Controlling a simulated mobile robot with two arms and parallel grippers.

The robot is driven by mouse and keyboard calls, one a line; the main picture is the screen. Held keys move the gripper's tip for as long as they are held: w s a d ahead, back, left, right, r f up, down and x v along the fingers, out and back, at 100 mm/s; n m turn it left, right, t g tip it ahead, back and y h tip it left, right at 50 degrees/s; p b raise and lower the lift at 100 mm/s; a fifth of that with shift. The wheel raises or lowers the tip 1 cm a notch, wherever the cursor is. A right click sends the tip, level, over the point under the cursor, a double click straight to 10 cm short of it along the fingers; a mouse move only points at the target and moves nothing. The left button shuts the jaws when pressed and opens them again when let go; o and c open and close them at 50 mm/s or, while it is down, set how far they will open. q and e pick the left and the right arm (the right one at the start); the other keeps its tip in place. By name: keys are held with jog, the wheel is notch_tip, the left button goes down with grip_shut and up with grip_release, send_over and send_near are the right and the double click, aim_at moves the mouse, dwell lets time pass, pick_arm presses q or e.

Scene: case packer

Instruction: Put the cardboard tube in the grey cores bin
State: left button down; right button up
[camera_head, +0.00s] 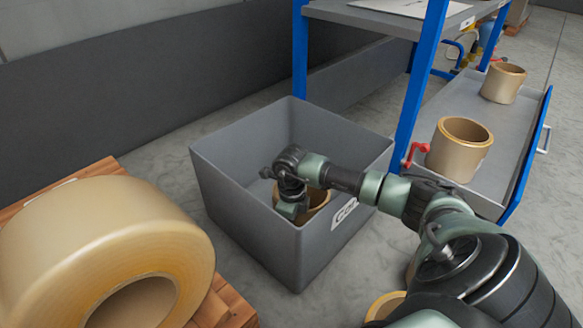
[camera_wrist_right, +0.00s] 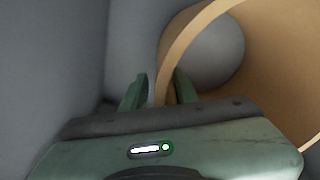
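The grey cores bin (camera_head: 235,220) stands on the floor in the middle of the head view, with a white label on its front right side. A tan cardboard tube (camera_head: 318,206) is inside it, low down and partly hidden by my right gripper (camera_head: 291,208). In the right wrist view the tube (camera_wrist_right: 275,75) fills the upper right, seen into its open end. My right gripper (camera_wrist_right: 160,92) has its fingers apart, one on each side of the tube's wall, with a narrow gap at the left finger. My left gripper is not in view.
Tubes stand on the grey lower tray (camera_head: 495,125) of a blue-framed rack at right. Another tube (camera_head: 384,304) shows at the bottom edge, partly behind my arm. A large tan roll (camera_head: 95,235) lies on a wooden pallet at left. Floor is clear behind the bin.

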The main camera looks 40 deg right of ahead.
notch_tip(320, 180, up, 11)
jog(key=p, duration=0.6)
jog(key=shift+f, duration=0.2)
jog(key=shift+r+p, duration=0.4)
jog(key=shift+r, duration=0.15)
jog(key=shift+f, duration=0.1)
